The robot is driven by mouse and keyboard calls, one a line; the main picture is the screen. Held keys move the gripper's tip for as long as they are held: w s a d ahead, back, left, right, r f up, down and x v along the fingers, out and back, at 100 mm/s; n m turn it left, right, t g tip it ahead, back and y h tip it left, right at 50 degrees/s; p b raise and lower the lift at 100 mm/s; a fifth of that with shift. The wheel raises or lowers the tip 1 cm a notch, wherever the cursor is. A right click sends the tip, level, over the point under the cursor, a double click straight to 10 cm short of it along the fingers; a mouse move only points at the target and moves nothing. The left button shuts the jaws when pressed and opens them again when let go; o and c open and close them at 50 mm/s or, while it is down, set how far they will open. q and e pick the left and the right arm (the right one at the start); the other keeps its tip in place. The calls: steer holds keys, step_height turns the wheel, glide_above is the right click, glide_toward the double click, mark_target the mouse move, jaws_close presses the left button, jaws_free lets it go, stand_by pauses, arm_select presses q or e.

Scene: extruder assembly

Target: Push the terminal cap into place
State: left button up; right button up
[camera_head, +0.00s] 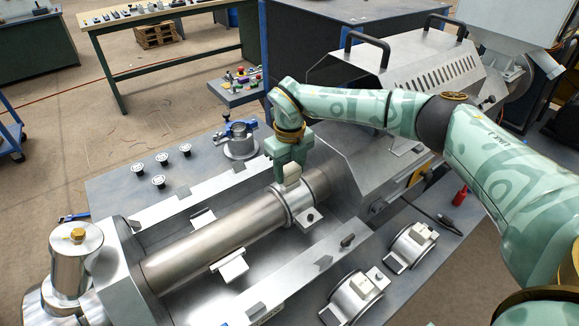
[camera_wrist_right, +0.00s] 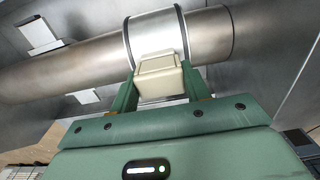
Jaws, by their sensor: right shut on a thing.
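The cream terminal cap (camera_head: 292,174) sits at the top of the metal band (camera_head: 298,203) around the steel barrel (camera_head: 215,232). In the right wrist view the cap (camera_wrist_right: 158,78) is between the two green fingers, against the band (camera_wrist_right: 157,32). My right gripper (camera_head: 291,165) comes down on the cap from above and is shut on it. Whether the cap is fully seated on the band cannot be told. My left gripper is not in view.
A vented steel housing (camera_head: 405,62) rises behind my right arm. Metal rails flank the barrel.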

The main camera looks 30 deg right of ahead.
steer(key=shift+f, duration=0.1)
steer(key=o, duration=1.1)
steer(key=shift+c, duration=0.2)
step_height(320, 180, up, 16)
steer(key=p, duration=0.4)
